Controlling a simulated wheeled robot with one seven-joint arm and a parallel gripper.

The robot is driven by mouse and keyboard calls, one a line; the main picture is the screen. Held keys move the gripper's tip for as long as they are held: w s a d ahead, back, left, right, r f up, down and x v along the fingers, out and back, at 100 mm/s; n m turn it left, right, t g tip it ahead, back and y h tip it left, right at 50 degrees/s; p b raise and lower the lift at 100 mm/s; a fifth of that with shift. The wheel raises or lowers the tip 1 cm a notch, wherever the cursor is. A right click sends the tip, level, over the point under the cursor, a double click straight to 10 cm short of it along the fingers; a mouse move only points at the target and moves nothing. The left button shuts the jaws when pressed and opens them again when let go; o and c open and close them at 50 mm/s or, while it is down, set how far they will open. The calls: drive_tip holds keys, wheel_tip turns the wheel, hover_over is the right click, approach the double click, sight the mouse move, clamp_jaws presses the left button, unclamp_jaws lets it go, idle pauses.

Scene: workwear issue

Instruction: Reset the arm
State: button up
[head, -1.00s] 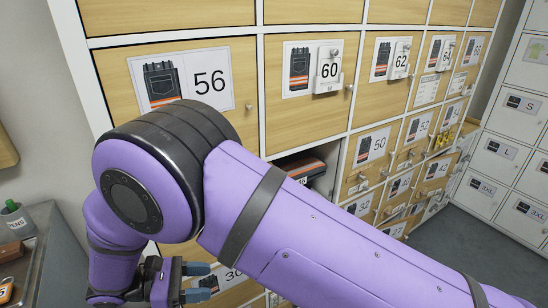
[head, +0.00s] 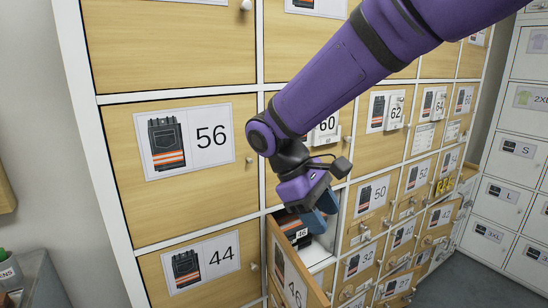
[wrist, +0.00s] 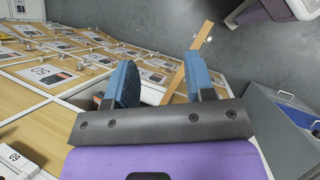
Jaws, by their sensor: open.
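My gripper (head: 320,212) has blue fingers and hangs from my purple arm in front of the open locker 46. In the wrist view the fingers (wrist: 160,75) are apart, with nothing held between them. The door of locker 46 (head: 292,272) stands ajar, swung outward. Its top edge (wrist: 187,63) shows between and beyond the fingers in the wrist view. Folded dark workwear with an orange stripe and a 46 tag (head: 294,230) lies inside the locker, partly hidden by my gripper. I cannot tell whether a finger touches the door.
Wooden lockers with number labels, such as 56 (head: 190,137) and 44 (head: 200,264), fill the wall. White lockers (head: 510,165) stand at the right, with open grey floor (head: 455,280) before them. A grey counter (head: 35,275) is at the lower left.

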drive_tip(key=s+d+r+m+t+y, duration=0.1)
drive_tip(key=s+d+r+m+y, duration=0.2)
drive_tip(key=d, duration=0.4)
drive_tip(key=s+d+r+m+t+y, duration=0.1)
drive_tip(key=s+d+r+m, duration=0.1)
drive_tip(key=s+d+r, duration=0.3)
drive_tip(key=s+d+m+t+y, duration=0.2)
drive_tip(key=s+d+m+t, duration=0.3)
drive_tip(key=s+d, duration=0.3)
drive_tip(key=shift+d+r, duration=0.3)
drive_tip(key=shift+d, duration=0.45)
